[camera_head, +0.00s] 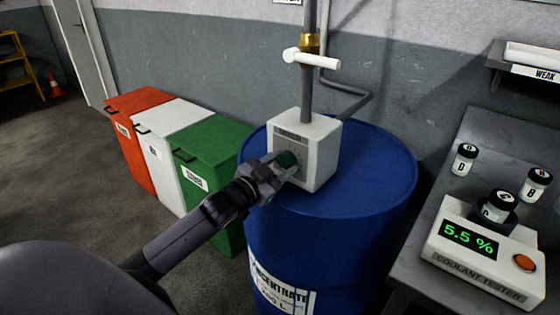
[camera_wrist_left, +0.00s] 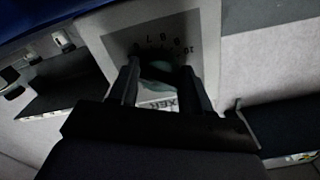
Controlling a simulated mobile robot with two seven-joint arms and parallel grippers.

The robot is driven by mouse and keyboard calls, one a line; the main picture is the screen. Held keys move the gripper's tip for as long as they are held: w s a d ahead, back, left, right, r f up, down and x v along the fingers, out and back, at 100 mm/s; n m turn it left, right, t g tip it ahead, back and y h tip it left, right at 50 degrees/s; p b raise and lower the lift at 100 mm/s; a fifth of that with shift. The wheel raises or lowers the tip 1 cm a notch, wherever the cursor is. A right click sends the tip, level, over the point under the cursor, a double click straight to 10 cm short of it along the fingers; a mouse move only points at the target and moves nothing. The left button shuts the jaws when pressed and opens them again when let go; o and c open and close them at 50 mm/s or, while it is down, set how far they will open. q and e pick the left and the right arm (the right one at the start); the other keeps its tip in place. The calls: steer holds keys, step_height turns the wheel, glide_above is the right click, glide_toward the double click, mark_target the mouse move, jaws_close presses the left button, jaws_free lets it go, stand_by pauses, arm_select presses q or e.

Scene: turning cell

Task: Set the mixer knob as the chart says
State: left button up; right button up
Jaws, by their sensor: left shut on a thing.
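The white mixer box (camera_head: 318,150) sits on top of the blue concentrate drum (camera_head: 375,185), under a vertical pipe. Its dark green knob (camera_head: 287,159) is on the front face. My left gripper (camera_head: 280,168) reaches in from the left and is shut on the knob. In the left wrist view the green knob (camera_wrist_left: 158,72) shows between the two dark fingers, and the scale (camera_wrist_left: 165,47) with numbers from about 6 to 10 shows beyond it. The fingers hide the knob's pointer, so I cannot tell its setting. No chart is readable. My right gripper is not in view.
The coolant tester (camera_head: 485,255) on the grey bench at right reads 5.5 %, with a jar marked C (camera_head: 497,207) on it. Jars D (camera_head: 464,160) and B (camera_head: 535,184) stand behind. A shelf label (camera_head: 535,74) says WEAK. Red, white and green bins (camera_head: 207,150) stand left of the drum.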

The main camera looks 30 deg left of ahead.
arm_select(q)
steer(key=m+p, duration=0.1)
steer(key=m, duration=0.3)
steer(key=shift+m, duration=0.3)
steer(key=shift+f, duration=0.1)
stand_by(0.4)
steer(key=o, duration=1)
steer(key=shift+o, duration=0.2)
steer(key=shift+s, duration=0.1)
steer(key=s, duration=0.7)
steer(key=shift+a, duration=0.3)
steer(key=s+d+f+n+g, duration=0.3)
steer(key=s+d+f+n, duration=0.1)
steer(key=s+d+f, duration=0.3)
steer(key=s+d+f+n+g+h, duration=0.1)
steer(key=s+d+f+n+g, duration=0.3)
steer(key=s+d+f, duration=0.4)
steer(key=s+f, duration=0.4)
steer(key=f, duration=0.3)
steer(key=shift+s+g, duration=0.15)
steer(key=shift+g, duration=0.15)
